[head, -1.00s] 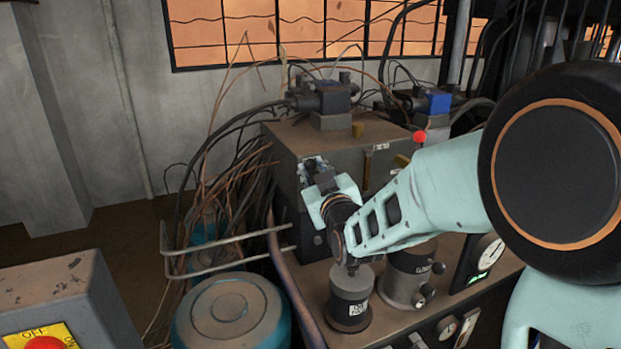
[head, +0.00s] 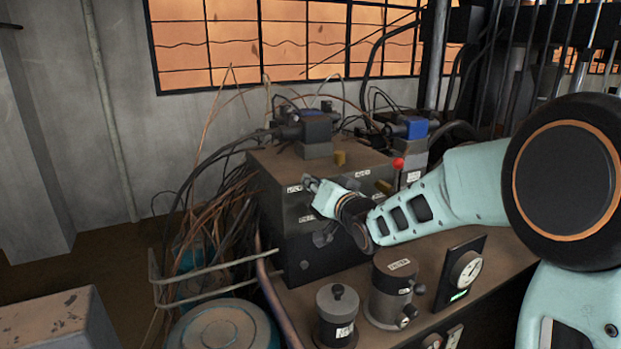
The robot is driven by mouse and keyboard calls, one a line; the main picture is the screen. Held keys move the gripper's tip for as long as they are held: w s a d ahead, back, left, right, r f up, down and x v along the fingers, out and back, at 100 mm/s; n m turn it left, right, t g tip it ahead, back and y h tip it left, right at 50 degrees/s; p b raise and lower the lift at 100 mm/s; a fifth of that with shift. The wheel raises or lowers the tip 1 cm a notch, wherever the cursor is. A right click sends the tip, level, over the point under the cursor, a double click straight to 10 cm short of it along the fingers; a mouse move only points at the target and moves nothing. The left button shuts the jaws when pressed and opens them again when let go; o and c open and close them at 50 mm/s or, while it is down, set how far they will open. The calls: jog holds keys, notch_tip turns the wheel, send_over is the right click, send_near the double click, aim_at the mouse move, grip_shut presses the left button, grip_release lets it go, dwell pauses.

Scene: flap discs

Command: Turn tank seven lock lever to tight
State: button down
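The dark metal tank box (head: 275,215) stands on the bench, with several small white labels on its faces. My gripper (head: 309,184) is at the upper part of its front face, close to the label (head: 293,189) near the top edge. The fingers are small and dark against the box, so I cannot tell whether they are open, shut or touching anything. A dark knob or lever (head: 322,238) shows on the face below my gripper. I cannot read which tank is number seven, and its lock lever is not clearly made out.
A dark canister (head: 337,315) and a larger labelled cylinder (head: 392,290) stand on the bench in front. A gauge (head: 465,270) is to their right. A red ball knob (head: 398,163) is behind my wrist. Loose wires (head: 215,205) and a metal rail (head: 205,270) lie left.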

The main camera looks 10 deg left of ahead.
jog(key=shift+w+d+r+m+p, duration=0.2)
jog(key=shift+w+d+m+p, duration=0.1)
jog(key=shift+m+p, duration=0.25)
jog(key=c, duration=1.7)
grip_release()
jog(key=shift+f, duration=0.15)
jog(key=shift+o, duration=0.2)
jog(key=v, duration=1.2)
jog(key=shift+w+d, duration=0.1)
jog(key=shift+d, duration=0.1)
